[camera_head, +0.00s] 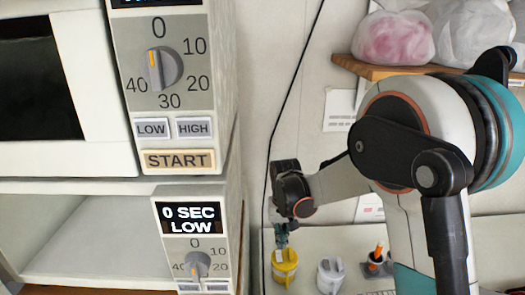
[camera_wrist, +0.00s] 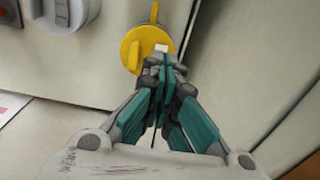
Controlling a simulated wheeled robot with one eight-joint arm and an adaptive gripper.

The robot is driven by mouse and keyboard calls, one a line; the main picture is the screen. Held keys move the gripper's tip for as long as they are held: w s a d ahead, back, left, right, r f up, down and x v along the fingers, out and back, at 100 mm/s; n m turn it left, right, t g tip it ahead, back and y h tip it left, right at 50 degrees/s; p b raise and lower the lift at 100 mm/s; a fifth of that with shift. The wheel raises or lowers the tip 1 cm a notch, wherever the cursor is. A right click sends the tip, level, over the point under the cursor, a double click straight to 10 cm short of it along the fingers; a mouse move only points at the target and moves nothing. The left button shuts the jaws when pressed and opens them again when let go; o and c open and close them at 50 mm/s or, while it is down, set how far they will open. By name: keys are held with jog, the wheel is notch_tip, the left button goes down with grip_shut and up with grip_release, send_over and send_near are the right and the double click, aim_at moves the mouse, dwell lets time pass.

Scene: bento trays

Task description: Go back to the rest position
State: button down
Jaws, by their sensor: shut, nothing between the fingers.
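My gripper (camera_head: 281,240) hangs from the end of my arm at the lower middle of the head view, right of the microwaves.
The upper microwave (camera_head: 180,105) and lower microwave (camera_head: 212,250) stand stacked at left; the lower display reads 0 SEC LOW. A wooden shelf (camera_head: 375,72) holds plastic bags.

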jog(key=s+d+r+t+b, duration=0.3)
jog(key=s+d+r+b, duration=0.35)
jog(key=s+r, duration=0.35)
jog(key=s+d+f+t+b, duration=0.2)
jog(key=s+d+b, duration=0.1)
jog(key=s, duration=0.5)
jog(key=s+d+f+t+b, duration=0.2)
jog(key=s+d+f+b, duration=0.1)
jog(key=s, duration=0.5)
jog(key=shift+f, duration=0.25)
jog(key=c, duration=2.4)
grip_release()
